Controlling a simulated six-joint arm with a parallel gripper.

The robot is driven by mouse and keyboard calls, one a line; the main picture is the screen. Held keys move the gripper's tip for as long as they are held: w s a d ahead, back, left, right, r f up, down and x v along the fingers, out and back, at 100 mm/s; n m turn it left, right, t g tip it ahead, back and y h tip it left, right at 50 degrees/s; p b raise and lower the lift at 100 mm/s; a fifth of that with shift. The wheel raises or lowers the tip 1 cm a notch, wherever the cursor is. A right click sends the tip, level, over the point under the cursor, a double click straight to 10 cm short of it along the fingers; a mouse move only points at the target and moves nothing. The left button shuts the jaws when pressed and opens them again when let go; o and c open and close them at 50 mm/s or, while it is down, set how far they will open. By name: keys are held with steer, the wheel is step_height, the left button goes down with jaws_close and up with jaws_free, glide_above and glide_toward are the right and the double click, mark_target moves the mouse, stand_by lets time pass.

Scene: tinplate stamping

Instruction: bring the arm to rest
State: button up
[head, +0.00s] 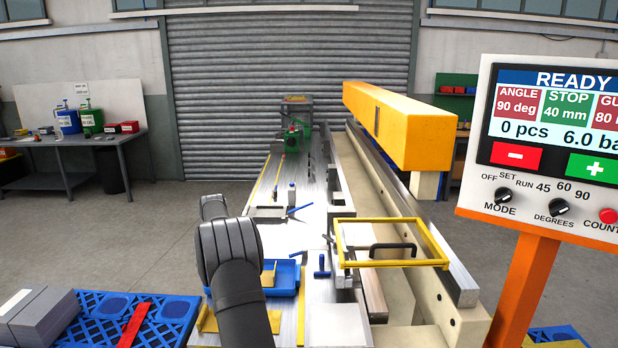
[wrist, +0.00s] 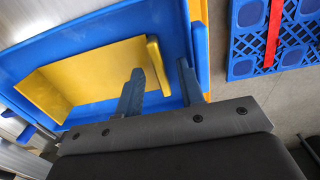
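My gripper (wrist: 160,68) shows in the wrist view with its two fingers apart. A bent yellow part (wrist: 95,72) lies in a blue tray (wrist: 178,22), and its raised edge shows in the gap between the fingertips. I cannot tell how far above that edge the fingers are; no contact is visible. In the head view my dark arm (head: 232,260) reaches over the bench beside the blue tray (head: 287,291), and my gripper is hidden there.
A yellow guard frame (head: 395,263) stands right of the tray on the machine bed. An orange control panel (head: 530,235) reading READY is at the far right. A blue pallet (head: 165,318) with grey sheets (head: 40,318) stands at the lower left. Open floor lies behind the pallet.

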step_height(320, 180, up, 8)
steer(key=r, duration=0.1)
steer(key=s+d+r, duration=0.3)
steer(key=d+r, duration=0.4)
steer(key=d, duration=0.4)
steer(key=s+d+r, duration=0.2)
steer(key=s+d, duration=0.5)
steer(key=d, duration=0.2)
steer(key=s+d+r, duration=0.3)
steer(key=s+d, duration=0.3)
steer(key=d, duration=0.3)
steer(key=shift+s+r+m, duration=0.3)
steer(key=shift+s, duration=0.1)
